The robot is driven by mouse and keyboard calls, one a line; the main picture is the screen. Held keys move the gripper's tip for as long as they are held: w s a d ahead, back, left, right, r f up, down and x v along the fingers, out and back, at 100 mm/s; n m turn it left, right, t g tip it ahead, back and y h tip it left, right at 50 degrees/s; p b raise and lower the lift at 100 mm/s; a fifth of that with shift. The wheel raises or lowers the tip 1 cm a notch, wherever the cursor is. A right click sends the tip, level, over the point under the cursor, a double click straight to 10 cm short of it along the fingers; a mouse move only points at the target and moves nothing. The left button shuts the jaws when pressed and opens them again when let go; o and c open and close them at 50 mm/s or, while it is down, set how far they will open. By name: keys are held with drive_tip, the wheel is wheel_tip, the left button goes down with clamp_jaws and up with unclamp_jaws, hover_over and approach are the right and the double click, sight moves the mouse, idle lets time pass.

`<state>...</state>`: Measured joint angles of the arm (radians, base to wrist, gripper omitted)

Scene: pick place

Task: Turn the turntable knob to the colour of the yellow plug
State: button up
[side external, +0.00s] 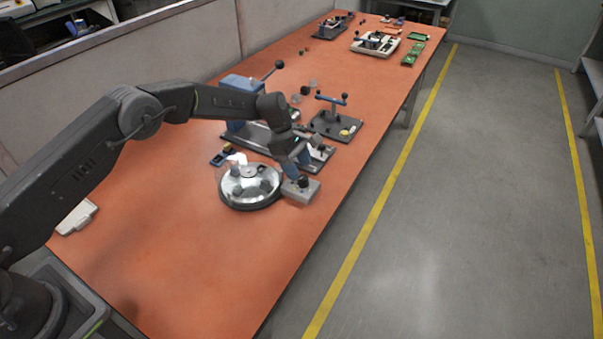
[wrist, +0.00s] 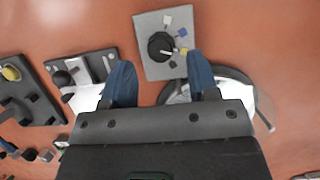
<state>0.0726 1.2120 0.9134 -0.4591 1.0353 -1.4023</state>
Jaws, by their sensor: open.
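The black knob (wrist: 160,46) sits on a pale grey box (wrist: 148,68) with small white, blue, yellow and dark marks beside it. A pale pointer line on the knob points roughly toward the yellow mark (wrist: 184,51). In the side view the knob box (side external: 301,191) stands against the right of the round turntable (side external: 249,200) with its clear dome. My gripper (wrist: 160,62) is open, its blue fingers apart, above and just short of the knob. It also shows in the side view (side external: 299,166). I cannot make out a yellow plug under the dome.
A toggle-clamp fixture (side external: 335,124) with a round yellow piece stands farther back. A grey fixture with a blue block (side external: 240,84) and lever is behind the turntable. The orange table (side external: 190,270) is clear in front.

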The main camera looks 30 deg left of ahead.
drive_tip(key=v, duration=1)
drive_tip(key=shift+r, duration=0.15)
drive_tip(key=shift+a, duration=0.15)
drive_tip(key=s+a+r+m+t+y, duration=0.25)
drive_tip(key=s+r+m, duration=0.55)
drive_tip(key=s+r, duration=0.9)
drive_tip(key=s+a+m+t+y, duration=0.2)
drive_tip(key=s+m, duration=0.8)
drive_tip(key=s, duration=1.3)
drive_tip(key=shift+a+r+t, duration=0.25)
drive_tip(key=shift+a+t, duration=0.3)
drive_tip(key=shift+a, duration=0.4)
